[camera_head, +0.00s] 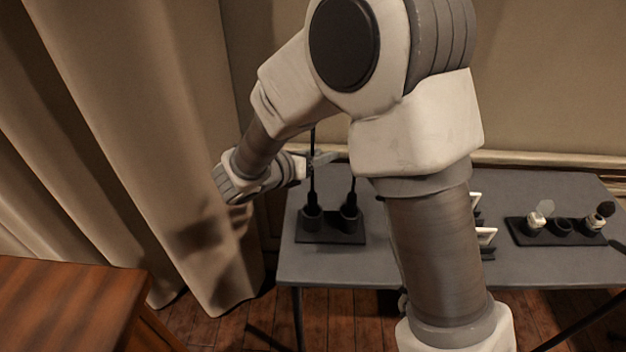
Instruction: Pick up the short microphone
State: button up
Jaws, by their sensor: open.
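Two thin black upright stems stand in round sockets on a dark base (330,239) at the left of the grey table. The left stem (312,181) shows taller. The right stem (351,190) shows shorter, and looks like the short microphone, but my arm may hide its top. My gripper (322,158) is open and points right, level with the upper part of the left stem. Its fingers are small and dim here, and I cannot tell whether they touch a stem. No held thing shows between them.
A dark holder (562,231) at the table's right carries a pale-headed piece (537,216) and a dark-headed one (600,216). White-framed pieces (486,237) show partly behind my arm. A curtain (190,160) hangs close to my wrist. A wooden top (65,305) is at lower left.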

jog(key=shift+w+d, duration=0.1)
grip_shut()
dwell(1.4)
